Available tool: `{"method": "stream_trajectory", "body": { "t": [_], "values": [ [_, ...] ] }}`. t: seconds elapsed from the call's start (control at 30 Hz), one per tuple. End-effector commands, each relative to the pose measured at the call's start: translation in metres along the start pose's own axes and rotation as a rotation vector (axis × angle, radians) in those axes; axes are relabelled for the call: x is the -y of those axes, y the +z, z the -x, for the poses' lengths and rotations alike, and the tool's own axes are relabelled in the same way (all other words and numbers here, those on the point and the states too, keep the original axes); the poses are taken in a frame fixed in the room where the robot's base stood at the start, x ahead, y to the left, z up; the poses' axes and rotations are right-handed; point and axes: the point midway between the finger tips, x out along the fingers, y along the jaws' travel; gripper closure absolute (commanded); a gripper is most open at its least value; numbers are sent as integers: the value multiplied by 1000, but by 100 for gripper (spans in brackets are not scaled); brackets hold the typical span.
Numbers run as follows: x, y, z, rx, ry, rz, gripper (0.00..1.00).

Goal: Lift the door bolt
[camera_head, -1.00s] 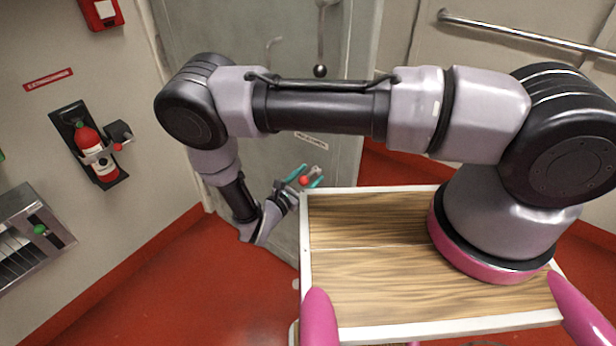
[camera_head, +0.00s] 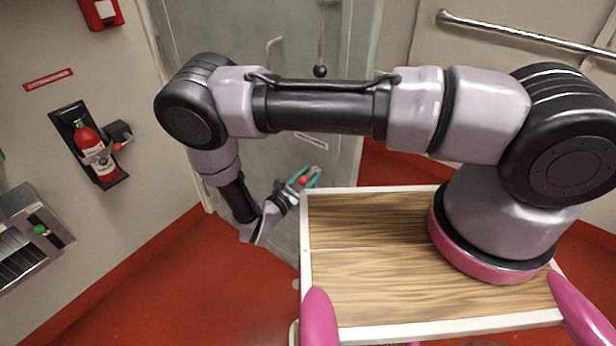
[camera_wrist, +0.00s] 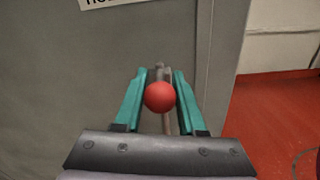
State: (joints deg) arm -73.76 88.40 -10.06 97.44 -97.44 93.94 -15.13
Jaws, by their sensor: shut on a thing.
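The door bolt shows in the wrist view as a metal rod with a red round knob (camera_wrist: 160,97), low on the grey door (camera_wrist: 60,95). The red knob is small in the head view (camera_head: 303,180), and the door (camera_head: 240,160) stands behind my arm. My gripper (camera_wrist: 159,92) has its two teal fingers on either side of the knob and rod, shut on the bolt. It also shows in the head view (camera_head: 305,177), beside the wooden top's left corner. The knob hides part of the rod and the exact contact.
My arm crosses the head view and hides part of the door. A door handle (camera_head: 270,50) and a black ball on a rod (camera_head: 320,71) are higher up. A fire extinguisher (camera_head: 92,150) hangs on the left wall. Red floor (camera_head: 190,290) is clear at lower left.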

Motion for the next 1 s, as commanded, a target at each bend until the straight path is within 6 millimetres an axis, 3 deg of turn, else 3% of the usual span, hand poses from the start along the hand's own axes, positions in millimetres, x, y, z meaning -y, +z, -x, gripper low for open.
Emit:
{"method": "stream_trajectory", "body": {
  "t": [0.77, 1.0],
  "values": [
    [0, 1, 0, 0, 0, 0, 100],
    [-8, 35, 0, 3, 1, -4, 100]
  ]
}}
